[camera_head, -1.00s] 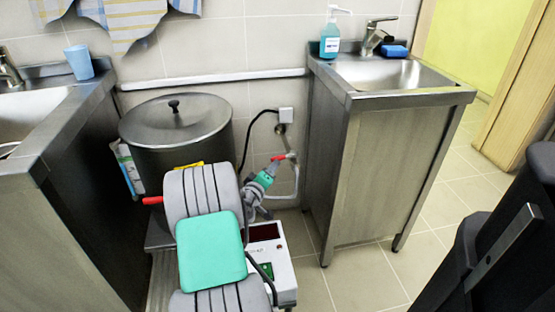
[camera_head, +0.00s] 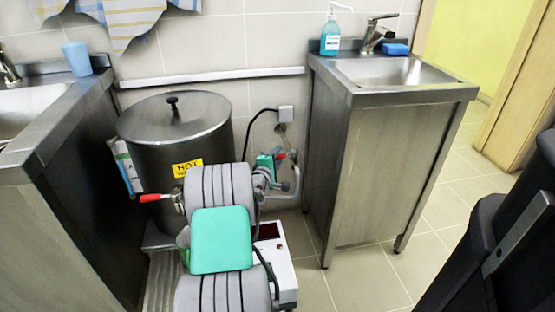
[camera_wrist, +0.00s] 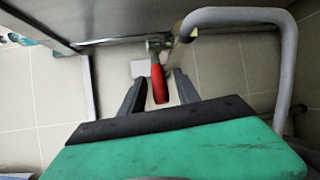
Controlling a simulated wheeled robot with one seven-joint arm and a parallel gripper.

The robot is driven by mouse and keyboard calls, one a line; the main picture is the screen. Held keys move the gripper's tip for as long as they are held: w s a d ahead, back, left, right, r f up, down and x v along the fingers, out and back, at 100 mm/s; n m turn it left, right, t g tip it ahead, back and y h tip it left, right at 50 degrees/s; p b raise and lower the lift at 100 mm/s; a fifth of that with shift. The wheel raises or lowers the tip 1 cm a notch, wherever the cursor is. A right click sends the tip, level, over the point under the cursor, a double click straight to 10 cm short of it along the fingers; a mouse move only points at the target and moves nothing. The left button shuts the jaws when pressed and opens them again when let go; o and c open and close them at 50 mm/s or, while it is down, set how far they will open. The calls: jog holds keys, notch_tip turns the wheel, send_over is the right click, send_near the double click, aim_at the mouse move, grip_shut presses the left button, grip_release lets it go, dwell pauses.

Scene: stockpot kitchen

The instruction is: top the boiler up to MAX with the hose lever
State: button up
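The boiler (camera_head: 172,135) is a steel pot with a knobbed lid on it and a yellow hot-water label; its level marking is not readable. A red-handled tap (camera_head: 153,198) sticks out at its front left. The hose lever (camera_wrist: 159,84) is red and sits on a wall fitting, between the two fingers of my gripper (camera_wrist: 160,79) in the wrist view. The fingers are apart, with visible gaps on both sides of the lever. In the head view, my gripper (camera_head: 277,172) is by the wall pipe, partly hidden by my arm.
A grey curved hose (camera_wrist: 285,60) arcs close on the right in the wrist view. A white box with a dark display (camera_head: 276,260) stands low beside the boiler. Steel sink units (camera_head: 385,175) flank the boiler. Open tile floor lies at right.

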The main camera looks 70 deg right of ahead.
grip_shut()
dwell(1.4)
